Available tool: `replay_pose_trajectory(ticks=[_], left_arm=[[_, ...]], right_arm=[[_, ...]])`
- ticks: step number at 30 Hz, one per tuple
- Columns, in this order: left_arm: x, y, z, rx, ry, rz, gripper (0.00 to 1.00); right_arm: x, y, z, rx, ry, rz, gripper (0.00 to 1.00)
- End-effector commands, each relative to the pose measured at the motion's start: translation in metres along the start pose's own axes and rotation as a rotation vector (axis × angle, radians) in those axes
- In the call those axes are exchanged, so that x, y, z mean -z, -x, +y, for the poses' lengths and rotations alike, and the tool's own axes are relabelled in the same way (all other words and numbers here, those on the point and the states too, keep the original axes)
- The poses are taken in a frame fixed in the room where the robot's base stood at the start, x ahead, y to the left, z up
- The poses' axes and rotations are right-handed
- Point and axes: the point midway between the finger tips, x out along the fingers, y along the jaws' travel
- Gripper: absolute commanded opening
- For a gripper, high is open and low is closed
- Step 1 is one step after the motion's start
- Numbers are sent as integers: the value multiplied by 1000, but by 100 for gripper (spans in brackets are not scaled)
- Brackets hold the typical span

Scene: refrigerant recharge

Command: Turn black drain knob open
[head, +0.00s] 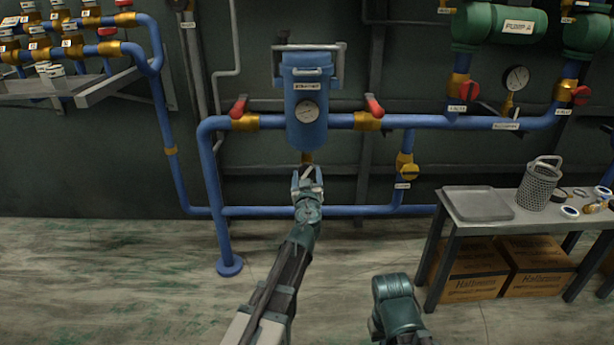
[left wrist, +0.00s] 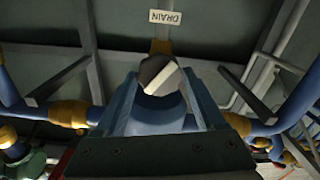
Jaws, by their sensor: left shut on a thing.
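The black drain knob (left wrist: 157,72) with a pale bar across its face shows in the left wrist view, between the fingers of my left gripper (left wrist: 160,105). A white tag reading DRAIN (left wrist: 165,17) is beside it. In the head view my left gripper (head: 308,185) is at the drain under the blue strainer vessel (head: 305,100), shut on the knob, whose dark top (head: 307,170) is partly hidden by the fingers. My right arm shows at the bottom of the head view, but its gripper fingers cannot be made out.
Blue pipes (head: 260,211) run behind and below the drain. A table with a grey tray (head: 478,204) and a wire basket (head: 538,187) stands at the right. The floor in front is clear.

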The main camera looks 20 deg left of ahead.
Motion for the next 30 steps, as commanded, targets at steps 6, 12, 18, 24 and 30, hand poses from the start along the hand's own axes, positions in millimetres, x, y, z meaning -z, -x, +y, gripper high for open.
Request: replay_pose_trajectory(ticks=[6, 12, 18, 24, 30], left_arm=[[0, 1, 0, -1, 4, 0, 5], [0, 1, 0, -1, 144, -1, 5], [0, 1, 0, -1, 203, -1, 5], [0, 2, 0, -1, 218, -1, 5], [0, 2, 0, -1, 374, -1, 5]], right_arm=[[0, 0, 0, 0, 0, 0, 0], [0, 0, 0, 0, 0, 0, 0], [0, 0, 0, 0, 0, 0, 0], [0, 0, 0, 0, 0, 0, 0], [0, 0, 0, 0, 0, 0, 0]])
